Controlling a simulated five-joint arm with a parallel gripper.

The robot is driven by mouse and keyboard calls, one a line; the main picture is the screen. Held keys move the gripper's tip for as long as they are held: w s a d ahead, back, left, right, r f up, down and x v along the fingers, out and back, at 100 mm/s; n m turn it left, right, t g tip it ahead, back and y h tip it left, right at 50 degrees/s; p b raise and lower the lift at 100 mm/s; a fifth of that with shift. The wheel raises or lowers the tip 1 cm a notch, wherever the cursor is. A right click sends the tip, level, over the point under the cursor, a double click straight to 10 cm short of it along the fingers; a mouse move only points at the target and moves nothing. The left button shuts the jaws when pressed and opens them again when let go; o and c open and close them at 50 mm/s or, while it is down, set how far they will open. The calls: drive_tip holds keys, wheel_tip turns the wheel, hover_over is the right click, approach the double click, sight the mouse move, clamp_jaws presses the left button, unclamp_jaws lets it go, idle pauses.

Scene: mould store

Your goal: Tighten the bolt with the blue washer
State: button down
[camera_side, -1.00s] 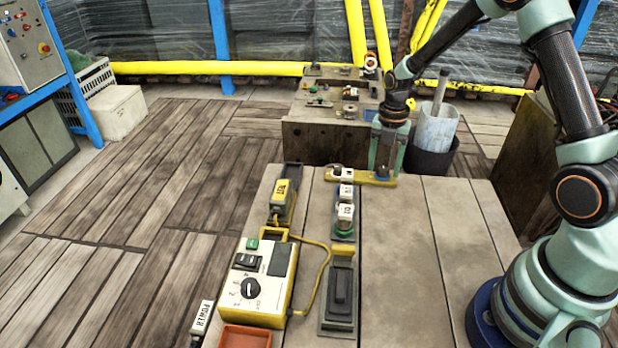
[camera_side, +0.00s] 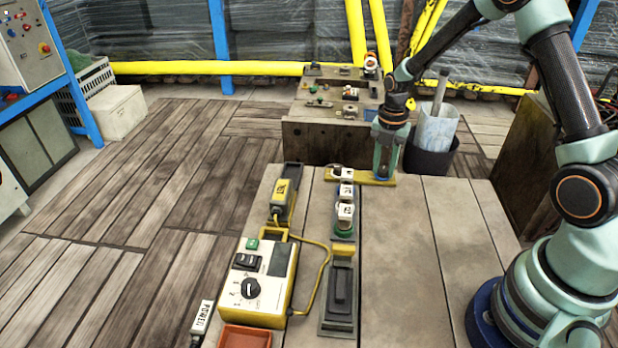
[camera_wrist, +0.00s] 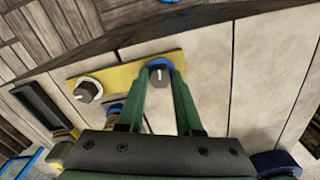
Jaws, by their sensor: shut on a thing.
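A yellow bar (camera_side: 360,178) lies across the far end of the bench, and it also shows in the wrist view (camera_wrist: 120,74). The bolt with the blue washer (camera_wrist: 159,72) has a dark grey head with a pale mark and stands at the bar's right end. In the side view only a little of the blue washer (camera_side: 382,178) shows under my fingers. My gripper (camera_side: 383,172) points down over this bolt. In the wrist view my gripper (camera_wrist: 160,80) has its two green fingers shut on the bolt head. A second bolt with a white washer (camera_wrist: 88,90) stands at the bar's left end.
Left of centre on the bench are a white-and-yellow control box (camera_side: 262,275), a yellow-labelled block (camera_side: 281,190) and a dark pad (camera_side: 341,285). White-labelled parts (camera_side: 345,212) stand just in front of the bar. The bench's right side is clear.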

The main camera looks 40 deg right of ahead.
drive_tip(key=m, duration=0.6)
drive_tip(key=shift+m, duration=0.3)
drive_tip(key=m, duration=0.6)
drive_tip(key=shift+r+m, duration=0.1)
drive_tip(key=shift+m, duration=0.2)
drive_tip(key=m, duration=1.3)
drive_tip(key=shift+m, duration=0.3)
drive_tip(key=m, duration=1.2)
drive_tip(key=shift+m, duration=0.3)
drive_tip(key=m, duration=1.2)
drive_tip(key=shift+m, duration=0.3)
